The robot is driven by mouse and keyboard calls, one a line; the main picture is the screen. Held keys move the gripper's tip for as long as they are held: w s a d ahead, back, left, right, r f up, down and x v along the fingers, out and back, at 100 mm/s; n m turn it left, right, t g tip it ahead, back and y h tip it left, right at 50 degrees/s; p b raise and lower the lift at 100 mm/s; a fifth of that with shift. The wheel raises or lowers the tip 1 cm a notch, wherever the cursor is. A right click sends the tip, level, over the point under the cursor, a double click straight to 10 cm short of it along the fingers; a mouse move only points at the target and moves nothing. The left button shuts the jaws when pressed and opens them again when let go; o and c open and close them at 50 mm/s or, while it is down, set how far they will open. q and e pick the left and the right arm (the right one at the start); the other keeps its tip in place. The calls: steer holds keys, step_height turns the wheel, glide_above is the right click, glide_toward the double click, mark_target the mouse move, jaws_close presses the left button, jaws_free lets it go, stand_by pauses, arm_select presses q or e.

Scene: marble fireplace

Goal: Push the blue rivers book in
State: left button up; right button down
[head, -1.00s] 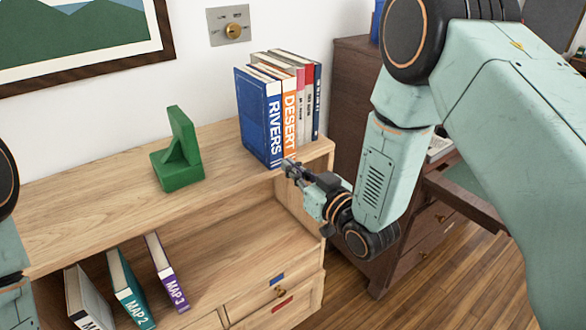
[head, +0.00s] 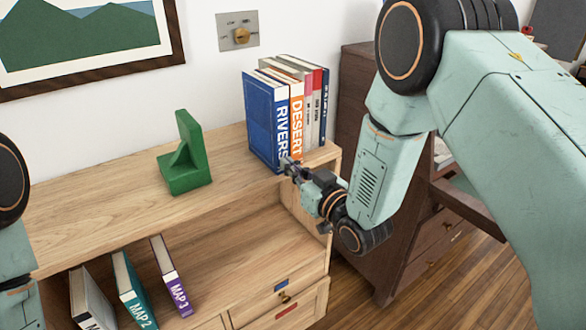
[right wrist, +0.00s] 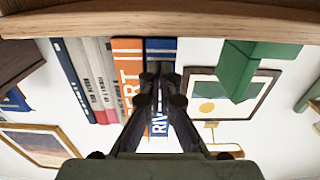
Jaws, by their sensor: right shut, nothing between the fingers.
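The blue RIVERS book (head: 261,120) stands upright at the left end of a row on the wooden shelf top, spine toward me. Its spine sits further forward than the orange DESERT book (head: 296,125) beside it. My right gripper (head: 287,164) is shut and empty, its tips at the lower part of the RIVERS spine, covering the last letter. In the right wrist view, which is upside down, the fingertips overlap the blue spine (right wrist: 159,122); I cannot tell if they touch it. My left gripper is out of view.
Several other books stand right of DESERT. A green bookend (head: 185,160) stands apart to the left, with bare shelf top (head: 110,195) around it. MAP 2 (head: 135,290) and MAP 3 (head: 170,275) lean in the compartment below. A dark cabinet (head: 355,130) is at the right.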

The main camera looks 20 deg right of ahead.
mark_target(280, 158)
steer(key=shift+w+a, duration=0.15)
steer(key=shift+w+a, duration=0.1)
steer(key=shift+w, duration=0.25)
steer(key=shift+w+a, duration=0.2)
steer(key=shift+w, duration=0.2)
steer(key=shift+w+a+b, duration=0.1)
steer(key=shift+w+b, duration=0.2)
steer(key=shift+b, duration=0.05)
steer(key=shift+w+a, duration=0.1)
steer(key=shift+w, duration=0.2)
steer(key=shift+w+a, duration=0.2)
steer(key=shift+w, duration=0.4)
steer(key=shift+s, duration=0.1)
steer(key=shift+p+v, duration=0.4)
steer(key=shift+v, duration=1.2)
steer(key=shift+s, duration=0.1)
